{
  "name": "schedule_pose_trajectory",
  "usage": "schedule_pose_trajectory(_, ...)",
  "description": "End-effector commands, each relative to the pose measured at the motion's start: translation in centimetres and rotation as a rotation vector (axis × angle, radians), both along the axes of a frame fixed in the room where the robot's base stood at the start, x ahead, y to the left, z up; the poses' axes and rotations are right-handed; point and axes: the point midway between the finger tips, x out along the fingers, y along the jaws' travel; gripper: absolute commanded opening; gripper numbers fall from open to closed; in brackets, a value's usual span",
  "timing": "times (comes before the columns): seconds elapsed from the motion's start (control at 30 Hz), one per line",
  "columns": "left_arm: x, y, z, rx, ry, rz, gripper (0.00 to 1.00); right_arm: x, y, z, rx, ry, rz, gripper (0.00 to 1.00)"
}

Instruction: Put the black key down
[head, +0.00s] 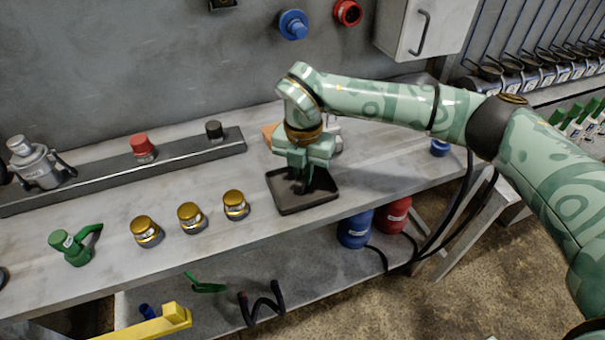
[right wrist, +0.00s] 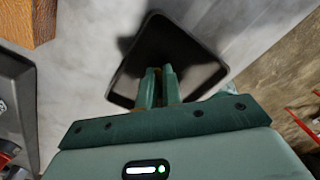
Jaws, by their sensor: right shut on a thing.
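A black square tray (head: 312,206) lies on the grey workbench. It also shows in the right wrist view (right wrist: 138,62). My right gripper (head: 304,187) points down over the tray, with its fingertips low over the middle of it. In the right wrist view the fingers (right wrist: 160,75) are close together. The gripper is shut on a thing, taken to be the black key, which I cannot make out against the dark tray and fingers. I cannot tell whether it touches the tray. My left gripper is not in view.
Several gold-capped jars (head: 190,214) stand left of the tray. A dark rail (head: 100,178) behind them bears a red cap (head: 143,148) and a black cap (head: 213,130). An orange-brown block (right wrist: 30,22) lies close behind the tray.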

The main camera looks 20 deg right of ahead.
Motion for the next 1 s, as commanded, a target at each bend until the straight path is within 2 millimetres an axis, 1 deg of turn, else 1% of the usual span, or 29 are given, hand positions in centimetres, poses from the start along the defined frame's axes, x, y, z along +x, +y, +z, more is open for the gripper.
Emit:
schedule_pose_trajectory(0.17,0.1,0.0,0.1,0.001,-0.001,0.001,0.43,0.0,0.0,0.2,-0.001,-0.004,0.001,0.0)
schedule_pose_trajectory(0.3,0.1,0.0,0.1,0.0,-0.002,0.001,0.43,0.0,0.0,-0.2,0.0,-0.004,0.001,0.0)
schedule_pose_trajectory(0.33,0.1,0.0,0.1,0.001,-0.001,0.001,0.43,0.0,0.0,-0.1,0.0,-0.004,0.001,0.15)
schedule_pose_trajectory(0.37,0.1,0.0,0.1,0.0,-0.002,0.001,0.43,0.0,0.0,-0.1,0.0,-0.004,0.001,0.24)
schedule_pose_trajectory(0.4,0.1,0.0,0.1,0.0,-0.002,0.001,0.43,0.0,0.0,-0.1,0.0,-0.004,0.001,0.29)
schedule_pose_trajectory(0.67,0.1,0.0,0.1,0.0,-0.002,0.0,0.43,0.0,0.0,0.1,0.0,-0.004,0.001,0.29)
schedule_pose_trajectory(0.77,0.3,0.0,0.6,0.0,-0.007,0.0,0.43,0.0,0.0,1.4,0.0,-0.005,0.0,0.29)
schedule_pose_trajectory(1.0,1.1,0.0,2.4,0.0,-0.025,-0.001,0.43,0.1,0.0,7.3,0.0,-0.011,0.001,0.29)
